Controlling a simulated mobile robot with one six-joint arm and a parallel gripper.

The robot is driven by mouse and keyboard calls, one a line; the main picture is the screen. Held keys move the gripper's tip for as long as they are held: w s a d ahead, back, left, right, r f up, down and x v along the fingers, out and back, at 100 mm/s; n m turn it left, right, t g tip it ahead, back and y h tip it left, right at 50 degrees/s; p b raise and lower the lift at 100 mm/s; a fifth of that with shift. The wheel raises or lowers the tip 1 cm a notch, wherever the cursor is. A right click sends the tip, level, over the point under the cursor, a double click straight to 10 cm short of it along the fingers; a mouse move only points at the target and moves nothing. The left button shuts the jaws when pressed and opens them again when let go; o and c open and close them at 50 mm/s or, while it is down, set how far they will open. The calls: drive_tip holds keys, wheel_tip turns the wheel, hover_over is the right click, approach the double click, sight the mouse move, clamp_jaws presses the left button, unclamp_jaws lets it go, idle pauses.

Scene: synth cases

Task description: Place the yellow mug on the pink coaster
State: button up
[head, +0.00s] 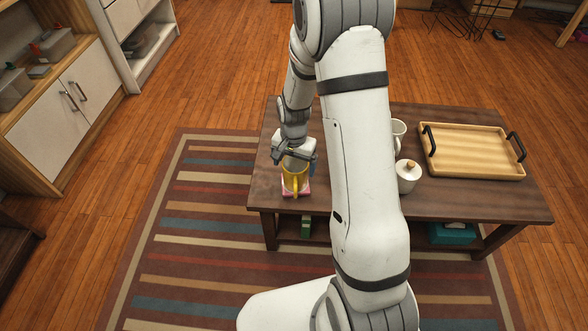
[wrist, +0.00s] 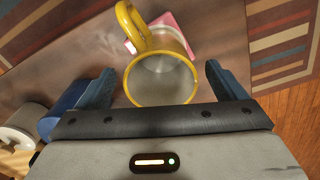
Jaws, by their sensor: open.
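The yellow mug (head: 296,183) stands upright at the left end of the dark wooden table in the head view. The pink coaster (head: 289,194) shows around its base, and the mug appears to rest on it. In the wrist view the mug (wrist: 161,78) is seen from above, its handle toward the top. Parts of the coaster (wrist: 181,24) show beyond it; the mug hides the rest. My gripper (wrist: 160,69) is open, with one blue finger on each side of the mug and gaps between. In the head view my gripper (head: 294,157) is at the mug's rim.
A white lidded jar (head: 408,178) and a white mug (head: 399,130), partly hidden by my arm, stand mid-table. A wooden tray (head: 470,151) with black handles lies at the right. A blue object (wrist: 62,110) shows left of the fingers in the wrist view. The striped rug (head: 200,256) lies below.

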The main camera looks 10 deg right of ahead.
drive_tip(key=s+r+n+p, duration=0.15)
drive_tip(key=s+r, duration=0.25)
drive_tip(key=r, duration=0.5)
drive_tip(key=s+r+n, duration=0.2)
drive_tip(key=s+r, duration=0.2)
drive_tip(key=r, duration=0.5)
drive_tip(key=s+r+n+t, duration=0.1)
drive_tip(key=s+r+n, duration=0.2)
drive_tip(key=s, duration=0.9)
wheel_tip(320, 180, up, 2)
drive_tip(key=shift+s+d+r+n, duration=0.1)
drive_tip(key=shift+s+d+n, duration=0.05)
drive_tip(key=shift+d+n, duration=0.15)
wheel_tip(320, 180, up, 25)
drive_tip(key=t+p, duration=0.1)
drive_tip(key=p, duration=2.1)
drive_tip(key=shift+t, duration=0.3)
